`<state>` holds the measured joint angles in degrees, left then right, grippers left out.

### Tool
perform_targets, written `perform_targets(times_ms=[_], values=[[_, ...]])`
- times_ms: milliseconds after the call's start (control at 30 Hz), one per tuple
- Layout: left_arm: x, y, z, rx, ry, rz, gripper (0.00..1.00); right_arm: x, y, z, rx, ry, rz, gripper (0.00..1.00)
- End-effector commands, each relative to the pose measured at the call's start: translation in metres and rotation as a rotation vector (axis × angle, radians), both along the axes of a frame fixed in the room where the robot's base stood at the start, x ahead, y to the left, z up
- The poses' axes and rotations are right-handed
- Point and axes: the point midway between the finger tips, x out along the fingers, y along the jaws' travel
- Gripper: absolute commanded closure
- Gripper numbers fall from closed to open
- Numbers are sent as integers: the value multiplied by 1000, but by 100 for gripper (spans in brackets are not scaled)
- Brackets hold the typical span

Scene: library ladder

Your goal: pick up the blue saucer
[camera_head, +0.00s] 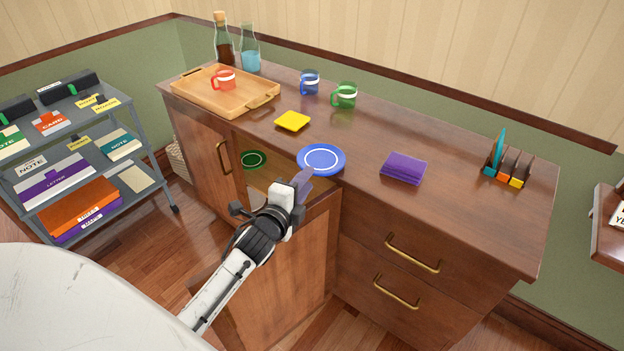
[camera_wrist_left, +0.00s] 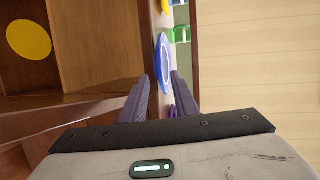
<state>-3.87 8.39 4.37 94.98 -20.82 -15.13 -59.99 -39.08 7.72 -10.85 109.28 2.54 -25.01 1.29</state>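The blue saucer (camera_head: 321,159), with a white ring, lies flat at the counter's front edge and seems to overhang it slightly. In the left wrist view the blue saucer (camera_wrist_left: 164,62) shows nearly edge-on, its near part in the gap between the fingers. My left gripper (camera_head: 303,181) is at the saucer's front side; it also shows in the left wrist view (camera_wrist_left: 161,77). Its purple fingers are apart, one on each side of the saucer's plane, with no visible grip on it. My right gripper is not in view.
On the counter (camera_head: 440,140) are a yellow napkin stack (camera_head: 292,121), purple napkins (camera_head: 403,168), blue (camera_head: 310,82) and green (camera_head: 345,95) mugs, and a tray (camera_head: 205,97) with a red mug. Below, the open cabinet holds a green saucer (camera_head: 252,159) and a yellow disc (camera_wrist_left: 28,40).

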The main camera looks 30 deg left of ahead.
Motion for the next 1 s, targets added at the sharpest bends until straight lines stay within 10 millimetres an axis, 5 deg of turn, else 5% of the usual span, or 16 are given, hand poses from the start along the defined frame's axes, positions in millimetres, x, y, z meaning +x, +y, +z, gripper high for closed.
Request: perform_targets(times_ms=[233, 667, 1000], values=[[25, 5, -5, -1, -1, 0, 73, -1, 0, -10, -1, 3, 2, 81], [32, 6, -6, -1, 0, 0, 73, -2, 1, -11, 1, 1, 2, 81], [31, 6, -6, -2, 0, 0, 100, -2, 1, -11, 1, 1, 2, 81]])
